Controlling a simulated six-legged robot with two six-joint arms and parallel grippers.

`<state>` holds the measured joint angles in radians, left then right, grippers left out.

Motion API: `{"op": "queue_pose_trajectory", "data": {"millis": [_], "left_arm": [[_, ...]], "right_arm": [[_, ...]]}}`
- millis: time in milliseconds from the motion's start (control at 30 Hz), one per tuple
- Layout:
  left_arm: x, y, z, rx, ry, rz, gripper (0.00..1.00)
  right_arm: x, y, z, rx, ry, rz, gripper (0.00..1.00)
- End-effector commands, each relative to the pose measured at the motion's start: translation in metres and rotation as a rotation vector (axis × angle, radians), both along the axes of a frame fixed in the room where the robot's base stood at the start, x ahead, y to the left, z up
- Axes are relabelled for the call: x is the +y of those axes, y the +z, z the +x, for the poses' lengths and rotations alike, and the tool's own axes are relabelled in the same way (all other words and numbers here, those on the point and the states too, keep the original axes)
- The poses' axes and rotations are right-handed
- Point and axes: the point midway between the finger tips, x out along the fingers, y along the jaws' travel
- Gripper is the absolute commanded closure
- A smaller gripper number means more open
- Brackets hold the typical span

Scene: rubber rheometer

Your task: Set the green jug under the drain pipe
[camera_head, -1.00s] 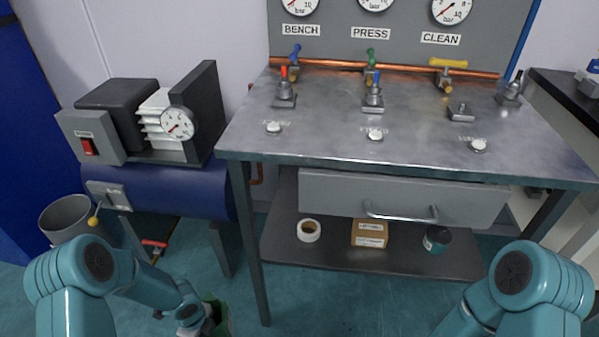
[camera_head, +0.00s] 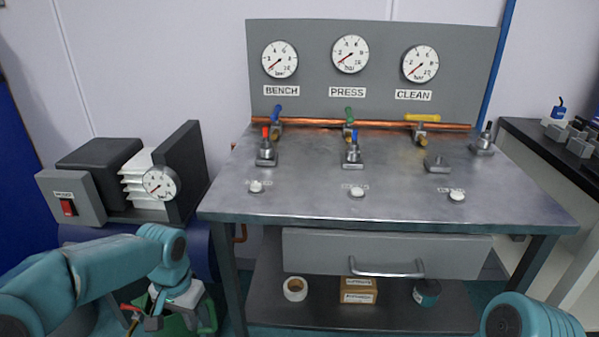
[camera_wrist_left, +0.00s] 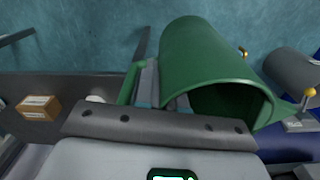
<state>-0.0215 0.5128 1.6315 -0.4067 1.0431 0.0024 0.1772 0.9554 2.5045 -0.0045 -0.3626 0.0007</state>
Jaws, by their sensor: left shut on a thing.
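My left gripper (camera_head: 170,308) is shut on the green jug (camera_head: 205,318), low in front of the blue compressor tank (camera_head: 80,234) and left of the bench. In the left wrist view the jug (camera_wrist_left: 200,50) fills the upper middle, its open mouth facing the camera. The gripper's fingers (camera_wrist_left: 158,88) are at the jug's handle side. A small red-handled part (camera_head: 130,308) shows beside the gripper in the head view; whether it belongs to the drain pipe I cannot tell. My right gripper is out of view.
The steel bench (camera_head: 330,195) has a drawer (camera_head: 320,252) and a lower shelf holding a tape roll (camera_head: 295,289), boxes (camera_head: 358,290) and a tin (camera_head: 426,292).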

Motion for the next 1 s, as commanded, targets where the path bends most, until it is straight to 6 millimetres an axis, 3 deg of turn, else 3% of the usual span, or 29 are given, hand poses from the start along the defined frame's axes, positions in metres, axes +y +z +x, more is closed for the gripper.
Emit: {"op": "queue_pose_trajectory", "data": {"millis": [100, 367, 733, 1000], "left_arm": [[-0.016, 0.028, -0.003, -0.01, 0.094, 0.0, 1.0], [-0.04, 0.068, -0.014, -0.009, 0.24, 0.0, 1.0], [-0.037, 0.104, -0.015, -0.005, 0.238, 0.004, 1.0], [-0.037, 0.156, -0.018, -0.004, 0.236, 0.007, 1.0]], "right_arm": [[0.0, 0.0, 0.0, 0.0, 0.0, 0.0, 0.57], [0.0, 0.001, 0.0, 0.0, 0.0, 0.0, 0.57], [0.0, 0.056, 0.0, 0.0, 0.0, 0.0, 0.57], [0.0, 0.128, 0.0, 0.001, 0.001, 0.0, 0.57]]}}
